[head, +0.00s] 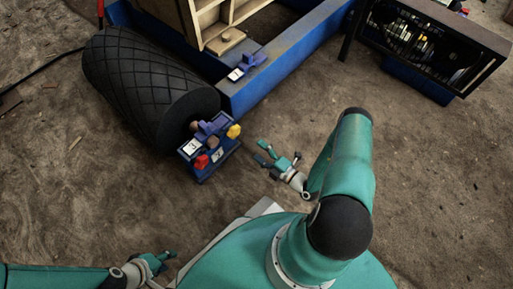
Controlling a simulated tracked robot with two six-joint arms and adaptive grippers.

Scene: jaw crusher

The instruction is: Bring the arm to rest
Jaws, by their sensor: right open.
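My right gripper (266,154) is open and empty, held above the dirt floor just right of the blue control box. Its teal arm (346,165) rises up and bends back down to it. My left gripper (168,262) is low at the bottom left, beside my base, with its arm coming in from the left edge. Its fingers are small and partly hidden, so I cannot tell whether they are open.
The blue control box (209,157) with red and yellow knobs stands by a large black roller (140,80). A blue frame (290,60) and a caged machine (430,40) are behind. Bare dirt (440,170) lies to the right.

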